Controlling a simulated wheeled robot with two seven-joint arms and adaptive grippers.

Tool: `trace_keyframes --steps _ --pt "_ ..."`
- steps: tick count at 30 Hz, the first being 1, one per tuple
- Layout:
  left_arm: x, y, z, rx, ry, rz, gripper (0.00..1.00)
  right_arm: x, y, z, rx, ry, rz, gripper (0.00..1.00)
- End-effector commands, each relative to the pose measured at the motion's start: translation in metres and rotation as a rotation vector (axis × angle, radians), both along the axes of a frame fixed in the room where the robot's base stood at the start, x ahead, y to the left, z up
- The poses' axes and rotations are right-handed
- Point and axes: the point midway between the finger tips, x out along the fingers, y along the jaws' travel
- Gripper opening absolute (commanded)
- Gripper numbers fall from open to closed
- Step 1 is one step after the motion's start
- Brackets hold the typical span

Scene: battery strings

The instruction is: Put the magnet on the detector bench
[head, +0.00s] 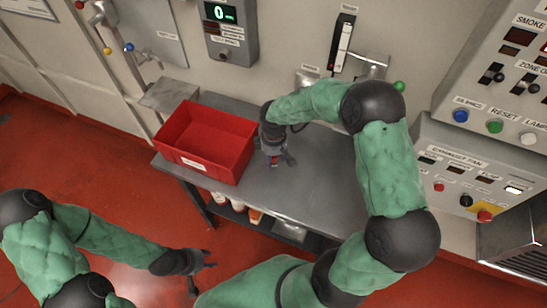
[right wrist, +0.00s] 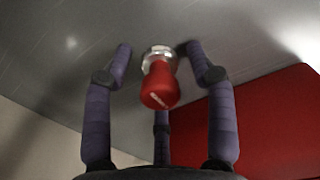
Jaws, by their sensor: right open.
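The magnet (right wrist: 160,85), with a red grip and a silver end, shows in the right wrist view between the spread fingers of my right gripper (right wrist: 157,70). Its silver end points toward the grey bench top; I cannot tell whether it touches. In the head view my right gripper (head: 277,158) is low over the grey bench (head: 310,190), just right of the red bin, with a bit of red showing among its fingers. It is open, and the fingers stand apart around the magnet. My left gripper (head: 203,270) is open and empty over the red floor, in front of the bench.
A red bin (head: 228,173) with a white label stands on the bench's left part. Several bottles (head: 238,205) stand under the bench. A display box (head: 230,30) hangs on the wall behind. Control panels (head: 480,165) stand at the right. The bench's front right is clear.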

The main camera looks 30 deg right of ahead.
Motion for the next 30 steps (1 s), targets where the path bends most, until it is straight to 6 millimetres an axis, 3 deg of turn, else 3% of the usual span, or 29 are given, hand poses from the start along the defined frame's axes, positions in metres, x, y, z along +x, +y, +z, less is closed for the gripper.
trace_keyframes --steps 5,19,24,30 --pt "0.000 0.000 0.005 0.000 0.000 0.000 0.40 0.001 0.000 0.016 0.000 -0.004 -0.001 0.57" --pt "0.000 0.000 0.022 0.000 0.000 0.000 0.40 0.000 0.000 0.104 0.001 -0.002 0.000 0.57" --pt "0.000 0.000 0.025 0.000 0.000 0.000 0.40 0.000 0.000 0.119 0.000 -0.001 0.000 0.57" --pt "0.000 0.000 0.025 0.000 0.000 0.000 0.40 0.000 0.000 0.123 0.000 0.000 0.000 0.57"
